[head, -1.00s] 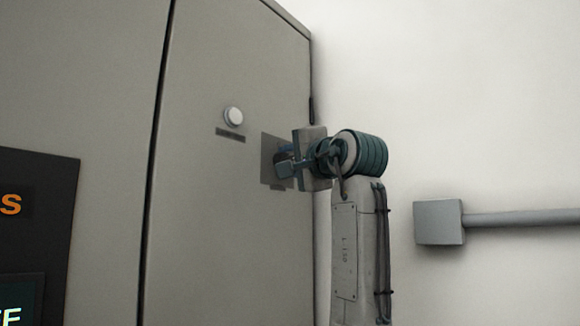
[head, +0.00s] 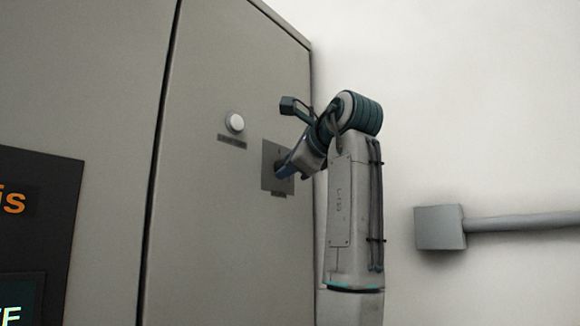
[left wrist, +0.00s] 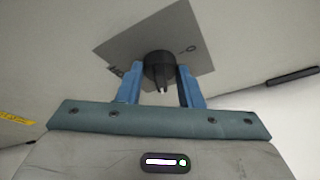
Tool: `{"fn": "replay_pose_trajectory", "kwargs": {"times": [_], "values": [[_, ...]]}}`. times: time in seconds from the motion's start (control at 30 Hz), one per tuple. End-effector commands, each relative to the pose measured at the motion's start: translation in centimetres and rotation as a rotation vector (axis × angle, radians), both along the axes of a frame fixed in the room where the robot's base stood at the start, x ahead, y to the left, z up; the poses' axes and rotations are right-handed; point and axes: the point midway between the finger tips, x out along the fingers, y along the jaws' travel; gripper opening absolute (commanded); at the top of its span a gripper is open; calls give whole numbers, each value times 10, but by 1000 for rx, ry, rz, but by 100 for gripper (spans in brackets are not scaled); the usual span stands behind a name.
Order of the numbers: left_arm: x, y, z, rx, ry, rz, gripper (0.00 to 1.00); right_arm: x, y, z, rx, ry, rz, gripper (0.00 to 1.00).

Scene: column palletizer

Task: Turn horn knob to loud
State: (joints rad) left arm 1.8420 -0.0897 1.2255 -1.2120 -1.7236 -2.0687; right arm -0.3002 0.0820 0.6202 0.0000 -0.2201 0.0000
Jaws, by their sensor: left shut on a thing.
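A black horn knob (left wrist: 158,66) sits on a grey square plate (left wrist: 197,42) in the left wrist view, with small labels beside it that I cannot read. The same plate (head: 267,153) is on the cabinet door in the head view, where the knob is mostly hidden by my gripper. My left gripper (head: 281,171) reaches the plate from the right. Its two blue fingers are shut on the knob, one on each side. My right gripper is not in view.
The grey cabinet door (head: 215,235) carries a white round button (head: 235,123) with a dark label, up and left of the plate. A dark display panel (head: 55,225) is at the left. A grey box with a pipe (head: 440,228) is on the right wall.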

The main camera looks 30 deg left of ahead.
Motion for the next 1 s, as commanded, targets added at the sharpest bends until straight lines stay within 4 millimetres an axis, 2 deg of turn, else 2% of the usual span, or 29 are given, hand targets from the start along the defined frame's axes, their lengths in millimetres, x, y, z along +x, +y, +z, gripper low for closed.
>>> {"fn": "replay_pose_trajectory", "kwargs": {"times": [0.3, 0.8, 0.83, 0.93, 1.0], "values": [[1, 0, 0, 8, 112, 1, 10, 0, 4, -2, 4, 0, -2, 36], [1, 0, 0, 8, 130, 1, 10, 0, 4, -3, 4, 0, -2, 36], [1, 0, 0, 8, 130, 1, 35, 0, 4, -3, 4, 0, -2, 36], [1, 0, 0, 9, 129, 0, 55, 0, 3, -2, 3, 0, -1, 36], [1, 0, 0, 9, 129, 0, 55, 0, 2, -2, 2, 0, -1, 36]]}}
